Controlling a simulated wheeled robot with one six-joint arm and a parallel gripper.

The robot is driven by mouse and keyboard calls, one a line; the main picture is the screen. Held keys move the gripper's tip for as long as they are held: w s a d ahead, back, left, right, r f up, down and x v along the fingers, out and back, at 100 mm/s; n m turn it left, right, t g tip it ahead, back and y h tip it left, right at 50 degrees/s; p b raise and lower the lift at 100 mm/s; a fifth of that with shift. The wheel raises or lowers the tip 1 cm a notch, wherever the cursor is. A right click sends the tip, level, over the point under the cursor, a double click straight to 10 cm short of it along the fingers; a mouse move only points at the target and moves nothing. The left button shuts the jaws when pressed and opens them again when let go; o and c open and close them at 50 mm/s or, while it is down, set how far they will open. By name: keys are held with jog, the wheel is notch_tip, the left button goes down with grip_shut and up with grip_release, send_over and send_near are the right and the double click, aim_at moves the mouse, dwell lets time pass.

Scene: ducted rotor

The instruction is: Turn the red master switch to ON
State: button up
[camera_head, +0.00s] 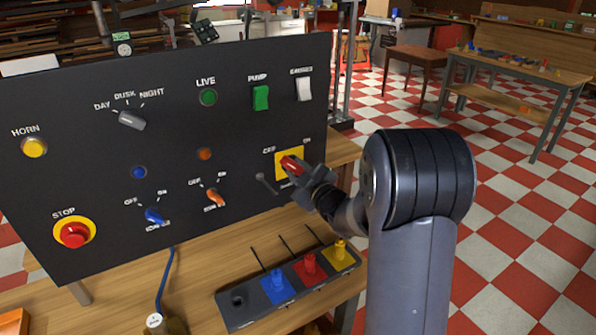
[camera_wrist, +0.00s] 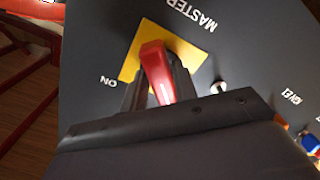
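The red master switch (camera_head: 291,164) is a red handle on a square yellow plate (camera_head: 281,172), set in the lower right of the dark panel. In the head view the handle tilts toward the OFF label at the upper left; the ON label is at the upper right. My gripper (camera_head: 305,178) is at the switch. In the wrist view the red handle (camera_wrist: 158,72) stands between the two fingers of my gripper (camera_wrist: 160,85), which lie close against its sides. The yellow plate (camera_wrist: 190,50) shows around it, with ON at the left. The OFF label is hidden there.
A small metal toggle (camera_head: 264,180) is just left of the plate. An orange knob (camera_head: 214,196) and a blue knob (camera_head: 154,215) are farther left. Below, a dark tray (camera_head: 238,318) holds blue, red and yellow pieces on the wooden bench. Checkered floor is open at the right.

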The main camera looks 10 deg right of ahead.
jog(key=c, duration=0.6)
jog(key=shift+o, duration=0.2)
jog(key=shift+m, duration=0.3)
jog(key=m+b, duration=0.1)
jog(key=m, duration=0.2)
jog(key=shift+f, duration=0.1)
jog(key=m, duration=0.4)
jog(key=m+p, duration=0.1)
jog(key=m, duration=0.4)
jog(key=shift+a+m, duration=0.1)
jog(key=shift+m, duration=0.3)
jog(key=shift+m+p, duration=0.6)
jog(key=shift+m, duration=1.7)
